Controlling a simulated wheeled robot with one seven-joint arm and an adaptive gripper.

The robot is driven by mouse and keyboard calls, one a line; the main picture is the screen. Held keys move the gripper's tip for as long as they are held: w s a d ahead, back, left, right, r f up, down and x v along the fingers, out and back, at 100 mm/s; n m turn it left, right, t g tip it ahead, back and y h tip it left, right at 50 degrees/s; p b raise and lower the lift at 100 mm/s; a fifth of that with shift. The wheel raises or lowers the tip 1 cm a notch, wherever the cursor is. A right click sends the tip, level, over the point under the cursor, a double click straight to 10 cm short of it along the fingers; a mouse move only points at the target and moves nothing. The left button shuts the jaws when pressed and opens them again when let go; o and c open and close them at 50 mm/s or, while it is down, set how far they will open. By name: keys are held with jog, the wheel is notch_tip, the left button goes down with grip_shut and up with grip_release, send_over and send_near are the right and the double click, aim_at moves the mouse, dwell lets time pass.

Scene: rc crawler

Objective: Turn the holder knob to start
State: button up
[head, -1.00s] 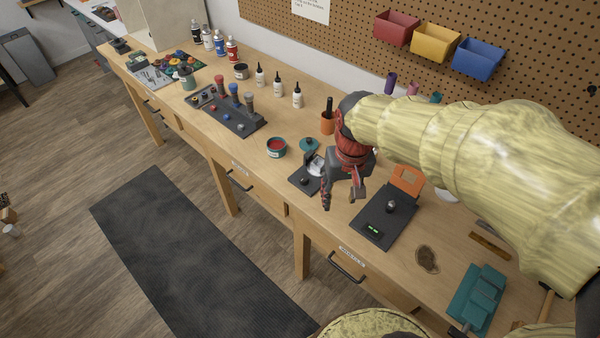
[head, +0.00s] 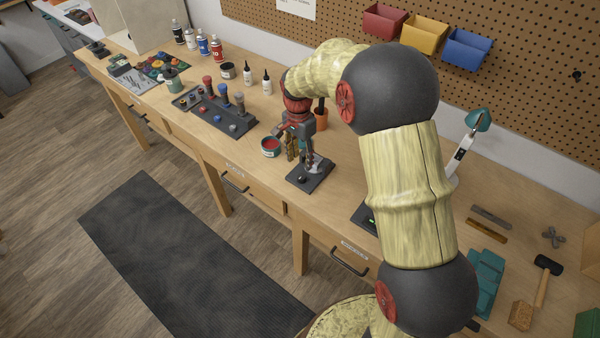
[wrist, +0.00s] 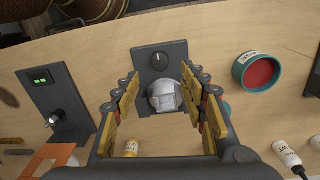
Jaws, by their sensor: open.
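The holder is a small dark plate (head: 322,181) on the bench, with a black knob (head: 302,179) at its front end. In the wrist view the round knob (wrist: 161,60) carries a light pointer mark and sits at the top of the holder plate (wrist: 149,74). A pale silver rounded piece (wrist: 165,97) sits on the holder behind the knob. My gripper (head: 301,158) is above the rear of the holder. In the wrist view my open gripper (wrist: 162,88) has its fingers on either side of the silver piece, with the knob beyond the fingertips. Contact cannot be told.
A red-filled tin (wrist: 257,72) stands beside the holder; it also shows in the head view (head: 270,147). A dark device with a green display (wrist: 52,98) lies on the holder's other side. An orange cup (head: 320,120) stands behind. Bench in front of the holder is clear.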

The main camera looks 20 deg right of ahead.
aim_at(302, 175)
jog(key=shift+s+f+b, duration=0.2)
jog(key=shift+f+b, duration=0.45)
jog(key=shift+f, duration=3.25)
jog(key=shift+c, duration=1.2)
grip_shut()
